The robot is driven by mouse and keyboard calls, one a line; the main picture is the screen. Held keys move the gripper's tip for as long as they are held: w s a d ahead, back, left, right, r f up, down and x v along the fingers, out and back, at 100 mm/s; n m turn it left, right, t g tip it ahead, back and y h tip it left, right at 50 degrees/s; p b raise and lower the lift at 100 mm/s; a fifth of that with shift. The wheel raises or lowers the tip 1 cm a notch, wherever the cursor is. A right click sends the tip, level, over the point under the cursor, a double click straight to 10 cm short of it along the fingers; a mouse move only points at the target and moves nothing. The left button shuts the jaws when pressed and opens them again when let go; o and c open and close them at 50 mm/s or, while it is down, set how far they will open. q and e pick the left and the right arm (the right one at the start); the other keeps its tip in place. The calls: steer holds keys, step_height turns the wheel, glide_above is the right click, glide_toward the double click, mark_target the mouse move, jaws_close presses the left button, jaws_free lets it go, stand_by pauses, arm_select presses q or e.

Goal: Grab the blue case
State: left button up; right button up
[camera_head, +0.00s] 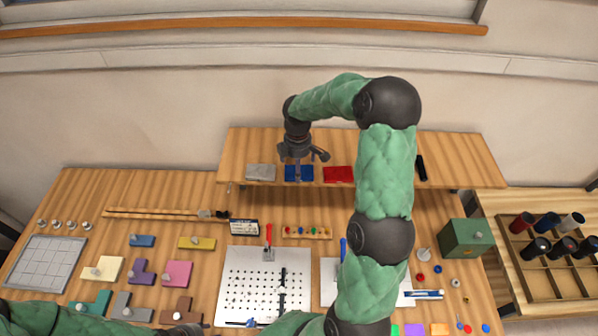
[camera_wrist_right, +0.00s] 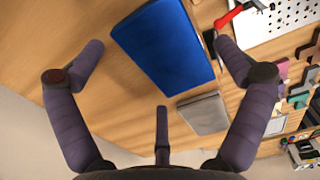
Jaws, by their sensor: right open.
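The blue case (camera_head: 299,173) lies on the raised wooden shelf, between a grey case and a red case. My right gripper (camera_head: 302,160) is above it, pointing down and partly covering it in the head view. In the right wrist view the blue case (camera_wrist_right: 167,45) lies between the two spread fingers of the open right gripper (camera_wrist_right: 156,48), nearer the right finger. The gripper holds nothing. My left arm comes in at the bottom left of the head view; a dark part at its end, the left gripper (camera_head: 183,330), is cut off by the frame edge.
The grey case (camera_head: 261,172) and red case (camera_head: 338,174) flank the blue one closely. The shelf (camera_head: 455,165) has bare room on its right. Below it, the bench holds a white pegboard (camera_head: 240,262), coloured blocks and a green box (camera_head: 465,238).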

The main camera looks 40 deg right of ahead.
steer(key=shift+f, duration=0.2)
steer(key=c, duration=1.1)
steer(key=shift+o, duration=0.2)
steer(key=shift+r, duration=0.15)
